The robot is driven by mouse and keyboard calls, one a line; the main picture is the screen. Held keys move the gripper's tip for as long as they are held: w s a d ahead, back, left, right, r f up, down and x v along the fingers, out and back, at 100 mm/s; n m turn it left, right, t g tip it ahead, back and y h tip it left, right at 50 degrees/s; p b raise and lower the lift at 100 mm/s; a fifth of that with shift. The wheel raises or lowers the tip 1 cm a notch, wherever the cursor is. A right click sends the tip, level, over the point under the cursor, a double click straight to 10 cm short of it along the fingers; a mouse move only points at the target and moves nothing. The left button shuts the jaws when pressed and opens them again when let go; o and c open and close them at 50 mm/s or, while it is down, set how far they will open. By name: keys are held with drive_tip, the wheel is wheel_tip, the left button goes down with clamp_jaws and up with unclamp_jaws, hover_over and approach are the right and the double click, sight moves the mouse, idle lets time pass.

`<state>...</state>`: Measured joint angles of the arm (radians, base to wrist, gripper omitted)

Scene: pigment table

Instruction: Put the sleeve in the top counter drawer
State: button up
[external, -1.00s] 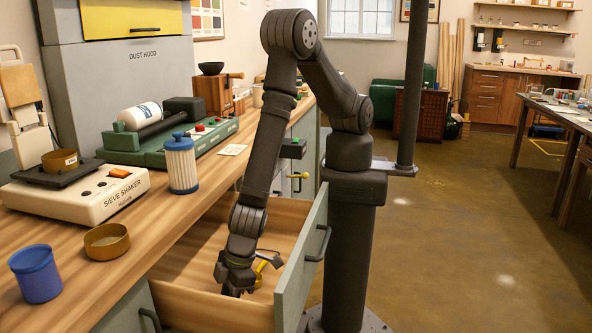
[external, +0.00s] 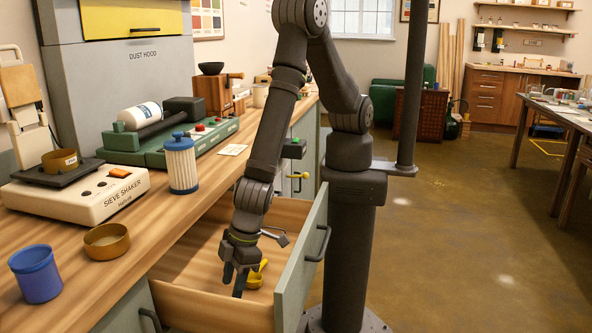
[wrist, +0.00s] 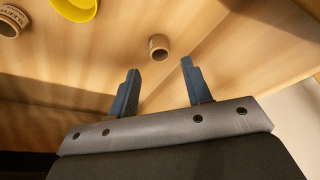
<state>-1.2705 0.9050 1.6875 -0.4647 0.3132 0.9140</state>
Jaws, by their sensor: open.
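The counter drawer (external: 290,289) stands pulled open. In the wrist view, a short brown tube (wrist: 158,47) lies on the wooden surface just beyond my fingertips, apart from them. A second brown ring (wrist: 10,21) with lettering, which looks like the sleeve's label, lies at the upper left corner, partly cut off. I cannot tell for sure which one is the sleeve, and neither shows clearly in the external view. My gripper (external: 236,286) is open and empty, pointing down inside the drawer; its two fingers also show in the wrist view (wrist: 158,72).
A yellow scoop (external: 257,276) lies in the drawer beside my gripper; its bowl shows in the wrist view (wrist: 75,8). On the counter stand a blue cup (external: 37,274), a brass pan (external: 106,242), a ribbed jar (external: 181,167) and the sieve shaker (external: 85,200).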

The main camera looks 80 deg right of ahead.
drive_tip(key=v, duration=0.6)
drive_tip(key=shift+r, duration=0.25)
drive_tip(key=shift+d, duration=0.1)
drive_tip(key=x, duration=1.2)
drive_tip(key=shift+f, duration=0.15)
drive_tip(key=shift+r, duration=0.25)
